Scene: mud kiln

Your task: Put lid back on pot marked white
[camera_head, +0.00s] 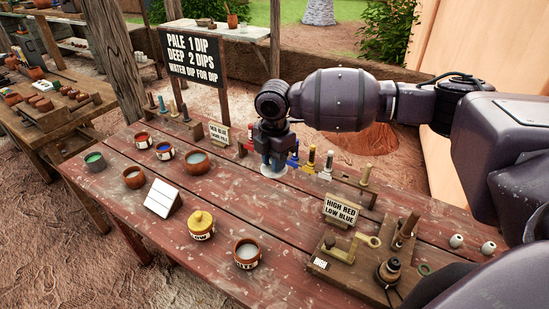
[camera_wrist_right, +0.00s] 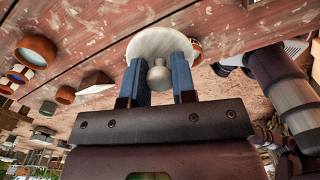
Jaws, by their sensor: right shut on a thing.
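My right gripper (camera_head: 274,158) is shut on the knob of a round white lid (camera_head: 268,172). It holds the lid over the far part of the red table. In the right wrist view the knob of the lid (camera_wrist_right: 158,75) sits between the blue fingers of the gripper (camera_wrist_right: 159,82). The pot marked white (camera_head: 247,253) stands uncovered near the table's front edge, a brown pot with pale contents and a partly readable label. The lid is apart from it, farther back and slightly right. My left gripper is not in view.
A white tilted card (camera_head: 163,198) and several open pots are farther left. A "HIGH RED LOW BLUE" sign (camera_head: 341,211) and wooden fixtures stand at right. The table between lid and pot looks clear.

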